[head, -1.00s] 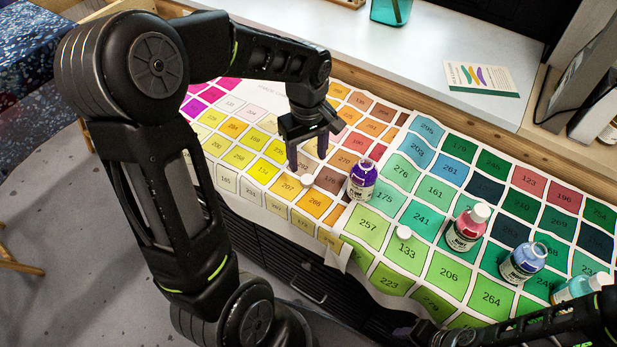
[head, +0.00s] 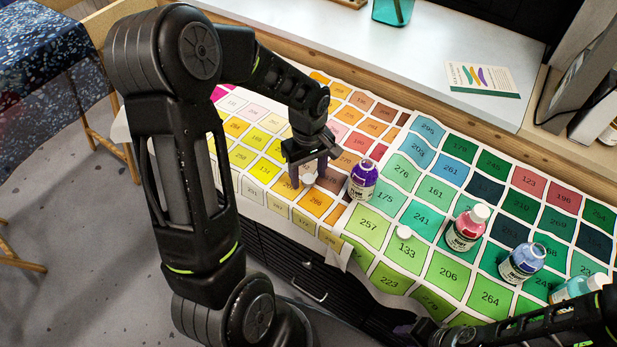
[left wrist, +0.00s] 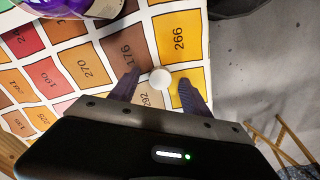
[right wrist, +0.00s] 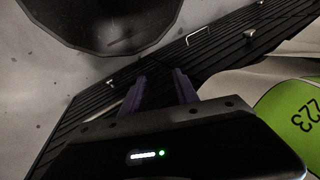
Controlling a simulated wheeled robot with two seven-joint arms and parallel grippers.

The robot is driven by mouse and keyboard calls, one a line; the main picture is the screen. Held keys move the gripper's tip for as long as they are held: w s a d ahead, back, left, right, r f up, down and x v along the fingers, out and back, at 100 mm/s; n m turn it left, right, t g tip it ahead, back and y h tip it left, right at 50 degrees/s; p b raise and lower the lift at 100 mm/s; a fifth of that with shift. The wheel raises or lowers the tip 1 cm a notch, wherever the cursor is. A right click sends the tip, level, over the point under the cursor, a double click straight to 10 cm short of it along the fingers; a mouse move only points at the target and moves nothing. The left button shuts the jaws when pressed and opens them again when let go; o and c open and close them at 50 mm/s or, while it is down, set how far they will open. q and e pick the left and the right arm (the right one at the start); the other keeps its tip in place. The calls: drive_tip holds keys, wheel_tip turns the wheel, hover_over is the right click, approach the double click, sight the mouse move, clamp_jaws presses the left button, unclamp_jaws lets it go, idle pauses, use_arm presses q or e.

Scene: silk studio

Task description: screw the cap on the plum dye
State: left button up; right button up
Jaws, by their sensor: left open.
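The purple dye bottle (head: 363,181) stands upright on the colour chart, with a dark purple top and no white cap on it. A small white cap (head: 308,178) lies on the chart to its left; it also shows in the left wrist view (left wrist: 160,77). My left gripper (head: 309,174) is open and low over this cap, which sits between or just beyond its fingertips; contact cannot be told. A second white cap (head: 404,232) lies on the green squares. My right gripper (right wrist: 158,82) is empty, with its fingers apart, by the chart's front edge.
The colour chart (head: 430,215) covers the counter. A white shelf (head: 400,60) runs behind, holding a card (head: 482,78).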

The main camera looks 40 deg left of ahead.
use_arm(q)
drive_tip(key=shift+f, duration=0.2)
drive_tip(key=shift+c, duration=0.3)
clamp_jaws()
idle(0.6)
